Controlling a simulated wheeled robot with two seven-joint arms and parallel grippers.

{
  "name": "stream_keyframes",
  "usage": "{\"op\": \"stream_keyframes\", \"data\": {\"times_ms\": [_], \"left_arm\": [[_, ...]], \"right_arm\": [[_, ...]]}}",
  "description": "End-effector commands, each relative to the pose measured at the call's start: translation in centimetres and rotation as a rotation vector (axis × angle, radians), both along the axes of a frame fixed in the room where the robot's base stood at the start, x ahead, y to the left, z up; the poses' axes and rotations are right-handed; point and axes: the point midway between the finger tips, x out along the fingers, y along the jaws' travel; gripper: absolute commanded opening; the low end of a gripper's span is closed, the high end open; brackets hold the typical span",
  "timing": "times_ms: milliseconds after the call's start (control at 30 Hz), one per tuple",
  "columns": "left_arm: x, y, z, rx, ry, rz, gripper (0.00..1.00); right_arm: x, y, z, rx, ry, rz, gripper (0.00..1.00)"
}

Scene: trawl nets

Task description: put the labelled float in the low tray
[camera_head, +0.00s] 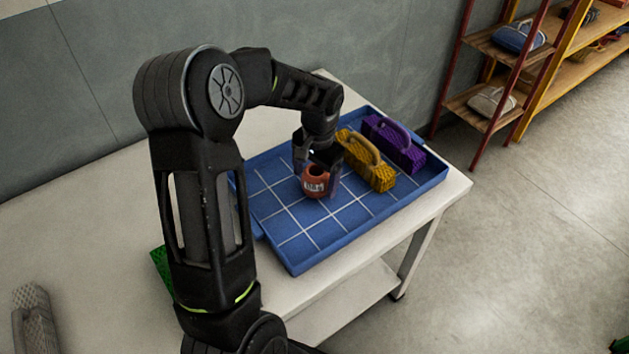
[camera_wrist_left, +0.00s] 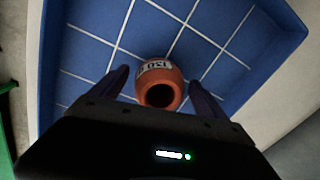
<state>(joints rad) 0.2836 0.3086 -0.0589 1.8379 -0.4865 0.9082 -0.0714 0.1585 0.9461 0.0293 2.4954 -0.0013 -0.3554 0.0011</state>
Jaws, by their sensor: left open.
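The labelled float (camera_head: 315,181) is small, orange-red and round, with a dark hole and a white label. It sits on the blue low tray (camera_head: 294,257), whose floor has a white grid. In the left wrist view the float (camera_wrist_left: 160,87) shows its hole and part of its label, with tray floor (camera_wrist_left: 90,52) around it. My left gripper (camera_head: 318,186) is over the tray with its fingers on either side of the float. In the left wrist view the open fingers (camera_wrist_left: 160,88) stand apart from the float, with gaps on both sides. My right gripper is not in view.
A yellow handled block (camera_head: 375,178) and a purple handled block (camera_head: 402,153) lie in the tray right of the float. The tray stands on a white table (camera_head: 110,217). A grey mesh roll (camera_head: 36,318) lies at the left. Shelves (camera_head: 550,75) stand at the back right.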

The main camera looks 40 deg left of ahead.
Motion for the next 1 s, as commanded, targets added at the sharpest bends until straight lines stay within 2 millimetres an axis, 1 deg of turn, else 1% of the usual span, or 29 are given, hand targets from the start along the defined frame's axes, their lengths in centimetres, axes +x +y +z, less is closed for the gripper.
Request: {"op": "stream_keyframes", "data": {"times_ms": [33,300,400,500,633,1000], "left_arm": [[0.1,-0.1,1.0,0.001,-0.006,0.0,0.86],[0.1,-0.5,6.6,0.001,-0.006,0.0,0.86],[0.1,-0.6,8.3,0.001,-0.004,-0.001,0.86],[0.1,-0.7,9.5,0.001,-0.004,-0.001,0.86],[0.0,-0.8,10.1,0.0,0.0,-0.001,0.86],[0.0,-0.7,10.1,0.0,0.0,-0.001,0.86]], "right_arm": [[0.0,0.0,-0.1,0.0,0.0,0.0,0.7],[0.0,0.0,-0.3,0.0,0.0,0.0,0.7],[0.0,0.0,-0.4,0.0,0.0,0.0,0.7],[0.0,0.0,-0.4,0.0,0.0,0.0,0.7],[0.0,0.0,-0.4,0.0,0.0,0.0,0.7],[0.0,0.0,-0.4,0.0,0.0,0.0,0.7]]}}
